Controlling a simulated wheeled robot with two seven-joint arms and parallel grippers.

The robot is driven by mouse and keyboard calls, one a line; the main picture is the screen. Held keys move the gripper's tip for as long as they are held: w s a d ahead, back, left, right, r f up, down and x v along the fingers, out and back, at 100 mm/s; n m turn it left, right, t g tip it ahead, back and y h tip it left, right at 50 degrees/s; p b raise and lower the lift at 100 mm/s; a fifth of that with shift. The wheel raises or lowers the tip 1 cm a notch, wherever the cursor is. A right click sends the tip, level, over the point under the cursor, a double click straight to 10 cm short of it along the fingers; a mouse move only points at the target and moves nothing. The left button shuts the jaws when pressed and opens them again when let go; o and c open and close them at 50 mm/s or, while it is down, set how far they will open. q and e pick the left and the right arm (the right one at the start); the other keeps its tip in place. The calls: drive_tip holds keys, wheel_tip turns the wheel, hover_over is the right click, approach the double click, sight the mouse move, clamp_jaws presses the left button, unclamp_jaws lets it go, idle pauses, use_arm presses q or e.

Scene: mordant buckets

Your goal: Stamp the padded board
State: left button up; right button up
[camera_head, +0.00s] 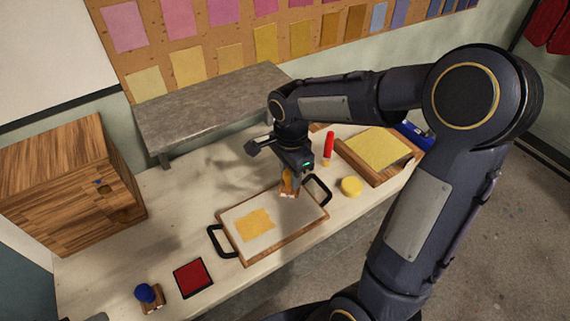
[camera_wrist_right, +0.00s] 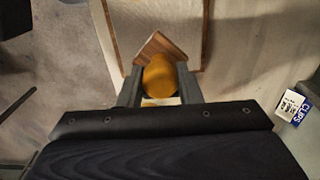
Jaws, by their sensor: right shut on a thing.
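The padded board (camera_head: 285,218) is a wood-framed pale pad with a black handle at each end, lying on the bench. A yellow-orange square (camera_head: 255,225) lies flat on its left half. My right gripper (camera_head: 290,179) is shut on a wooden stamp (camera_head: 288,187) over the board's right end. In the right wrist view, the stamp's rounded orange knob (camera_wrist_right: 159,76) is between the fingers, with its wooden block (camera_wrist_right: 160,46) beyond. I cannot tell whether the stamp touches the pad. My left gripper is not in view.
A blue-knobbed stamp (camera_head: 146,293) and a red ink pad (camera_head: 193,278) are at the front left. A yellow round thing (camera_head: 351,186), a red tube (camera_head: 329,146) and a wooden tray (camera_head: 402,176) with a yellow sheet are at right. A wooden cabinet (camera_head: 70,185) stands left, a grey shelf (camera_head: 205,110) behind.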

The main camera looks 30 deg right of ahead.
sight(290, 191)
drive_tip(key=shift+s+f+b, duration=0.15)
drive_tip(key=shift+f+b, duration=0.4)
drive_tip(key=shift+f, duration=0.2)
drive_tip(key=shift+f+b, duration=1.45)
drive_tip(key=shift+f, duration=0.6)
drive_tip(key=shift+f+b, duration=0.6)
drive_tip(key=shift+r+p, duration=2.7)
drive_tip(key=shift+r, duration=0.9)
